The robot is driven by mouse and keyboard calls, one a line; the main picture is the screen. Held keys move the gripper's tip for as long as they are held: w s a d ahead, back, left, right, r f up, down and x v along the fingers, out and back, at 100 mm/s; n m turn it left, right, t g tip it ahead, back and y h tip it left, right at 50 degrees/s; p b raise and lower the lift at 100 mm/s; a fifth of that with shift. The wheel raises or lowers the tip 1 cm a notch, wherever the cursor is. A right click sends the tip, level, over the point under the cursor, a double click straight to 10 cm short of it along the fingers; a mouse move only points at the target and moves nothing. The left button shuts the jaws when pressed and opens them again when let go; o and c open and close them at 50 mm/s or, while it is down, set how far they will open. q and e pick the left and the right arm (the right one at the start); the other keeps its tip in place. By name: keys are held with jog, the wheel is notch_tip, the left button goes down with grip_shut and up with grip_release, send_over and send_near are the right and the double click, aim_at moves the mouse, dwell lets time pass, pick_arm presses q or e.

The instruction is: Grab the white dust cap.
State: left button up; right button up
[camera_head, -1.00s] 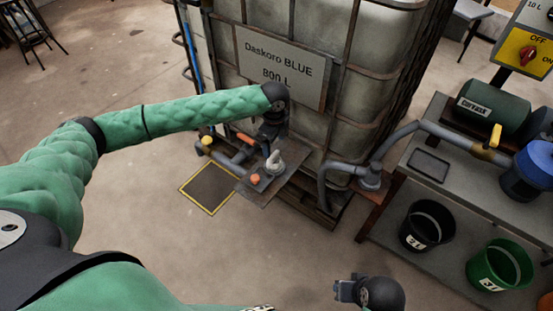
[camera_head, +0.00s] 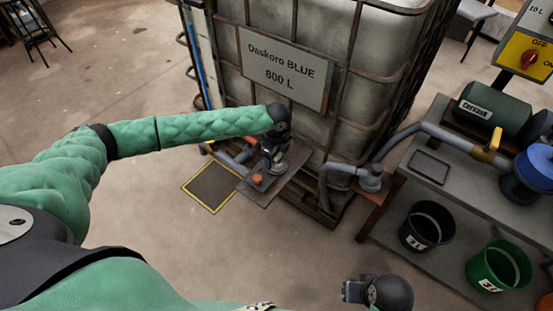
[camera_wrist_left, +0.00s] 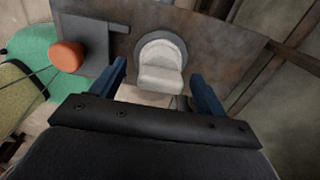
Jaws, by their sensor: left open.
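The white dust cap (camera_wrist_left: 161,70) stands on a brown metal plate (camera_wrist_left: 110,35) in the left wrist view, with a grey ring behind it. In the head view the cap (camera_head: 279,168) shows only in small part below my left gripper (camera_head: 271,158). My left gripper is open. In the left wrist view its two blue fingers (camera_wrist_left: 160,82) lie to either side of the cap, with gaps visible; I cannot tell whether the tips reach its depth. My right gripper (camera_head: 352,291) is at the bottom of the head view, away from the cap; its jaws are too small to read.
An orange knob (camera_head: 258,180) stands on the plate beside the cap. The caged tank (camera_head: 360,50) with its sign (camera_head: 283,70) rises just behind. A grey hose (camera_head: 326,180) runs to the right. A bench (camera_head: 460,190) holds two buckets below. Open floor lies in front.

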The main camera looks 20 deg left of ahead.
pick_arm(q)
jog(key=shift+f, duration=0.2)
jog(key=c, duration=1.1)
jog(key=shift+o, duration=0.2)
jog(key=shift+r, duration=0.1)
